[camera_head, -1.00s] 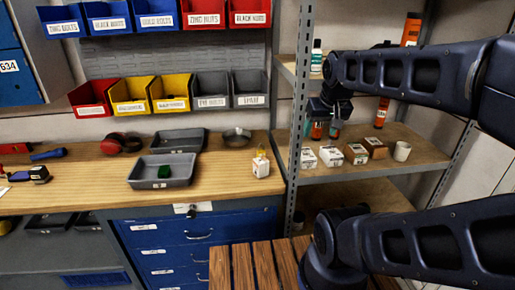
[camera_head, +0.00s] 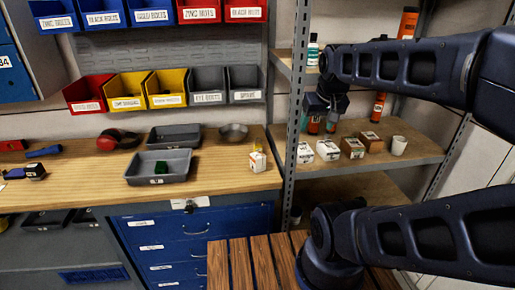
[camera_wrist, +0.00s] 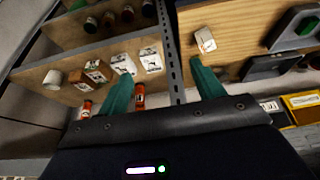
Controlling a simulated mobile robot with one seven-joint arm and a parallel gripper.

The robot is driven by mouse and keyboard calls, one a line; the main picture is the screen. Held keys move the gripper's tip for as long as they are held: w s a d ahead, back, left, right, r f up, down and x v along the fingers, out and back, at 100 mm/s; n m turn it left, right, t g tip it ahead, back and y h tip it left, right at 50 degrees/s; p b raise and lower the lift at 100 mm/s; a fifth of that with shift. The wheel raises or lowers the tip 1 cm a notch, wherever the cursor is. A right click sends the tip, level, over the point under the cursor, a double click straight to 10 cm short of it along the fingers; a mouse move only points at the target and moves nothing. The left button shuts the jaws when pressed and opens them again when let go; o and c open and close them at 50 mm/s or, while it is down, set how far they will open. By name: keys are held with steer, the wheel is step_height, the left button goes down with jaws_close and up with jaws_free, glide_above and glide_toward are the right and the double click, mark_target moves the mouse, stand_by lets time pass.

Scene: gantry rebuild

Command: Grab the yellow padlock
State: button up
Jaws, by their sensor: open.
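A small yellow thing (camera_head: 257,147) shows at the top of a white-and-tan box (camera_head: 258,161) near the right end of the wooden bench. It may be the yellow padlock, but it is too small to be sure, and whether it rests on or behind the box I cannot tell. In the wrist view the box (camera_wrist: 205,41) lies beyond my right fingertip. My gripper (camera_wrist: 161,67) is open and empty, its two green fingers apart on either side of the shelf post. In the head view my gripper (camera_head: 323,117) hangs before the shelf, right of the box.
A metal shelf post (camera_head: 295,120) stands between bench and shelf (camera_head: 425,152). Small boxes (camera_head: 327,150), a white cup (camera_head: 398,145) and bottles (camera_head: 380,103) stand on the shelf. A grey tray (camera_head: 140,170) holds a green block (camera_head: 161,168). Label bins (camera_head: 166,88) hang above. The bench front is mostly clear.

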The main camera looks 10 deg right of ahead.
steer(key=c, duration=0.5)
steer(key=n+g+h, duration=0.4)
steer(key=n+h, duration=0.1)
steer(key=n, duration=1.4)
glide_above(258, 145)
steer(key=a, duration=0.4)
step_height(258, 145, down, 17)
steer(key=x, duration=0.3)
steer(key=s+x, duration=0.1)
steer(key=x, duration=0.1)
steer(key=shift+f, duration=0.3)
steer(key=shift+w+x, duration=0.2)
steer(key=shift+x, duration=1.1)
steer(key=shift+w+x, duration=0.25)
steer(key=shift+x, duration=1.05)
